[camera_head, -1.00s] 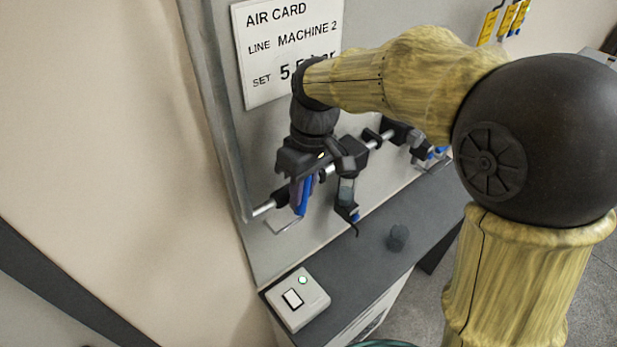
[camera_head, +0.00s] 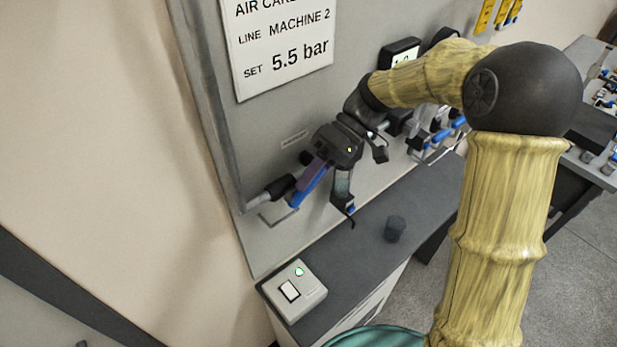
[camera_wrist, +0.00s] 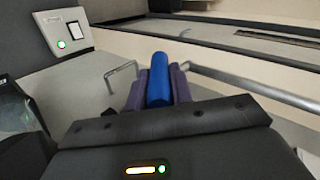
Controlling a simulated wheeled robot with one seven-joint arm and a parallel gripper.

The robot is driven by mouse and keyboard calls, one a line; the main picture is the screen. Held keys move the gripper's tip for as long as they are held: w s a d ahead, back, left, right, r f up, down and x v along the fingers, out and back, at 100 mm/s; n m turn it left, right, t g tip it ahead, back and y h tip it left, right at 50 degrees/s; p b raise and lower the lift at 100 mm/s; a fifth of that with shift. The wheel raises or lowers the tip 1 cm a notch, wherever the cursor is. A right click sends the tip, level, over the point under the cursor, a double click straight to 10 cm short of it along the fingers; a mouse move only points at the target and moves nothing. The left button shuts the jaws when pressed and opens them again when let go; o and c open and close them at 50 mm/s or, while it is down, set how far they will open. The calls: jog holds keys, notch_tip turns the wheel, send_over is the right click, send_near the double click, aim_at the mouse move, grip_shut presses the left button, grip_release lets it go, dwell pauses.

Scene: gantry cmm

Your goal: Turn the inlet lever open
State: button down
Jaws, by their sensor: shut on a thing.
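The inlet lever (camera_head: 299,197) is a blue bar at the left end of the pipe on the grey panel. In the head view it slants down to the left. My gripper (camera_head: 309,181) is shut on it, with the purple fingers along its sides. In the wrist view the blue lever (camera_wrist: 158,82) lies between the two purple fingers of my gripper (camera_wrist: 158,95). The valve body behind the lever is mostly hidden by my gripper.
The metal pipe (camera_head: 262,199) runs along the panel. A filter bowl (camera_head: 342,186) hangs close beside my gripper. Below are a dark shelf (camera_head: 340,250), a white switch box (camera_head: 294,291) and a small dark cup (camera_head: 395,228). A card (camera_head: 285,50) reads 5.5 bar.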

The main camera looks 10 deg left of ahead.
jog(key=shift+f+g, duration=0.1)
jog(key=shift+g, duration=0.2)
jog(key=c, duration=1.2)
grip_release()
jog(key=shift+c, duration=0.2)
jog(key=b+v, duration=0.3)
jog(key=v, duration=1.4)
jog(key=shift+d, duration=0.3)
jog(key=shift+w, duration=0.15)
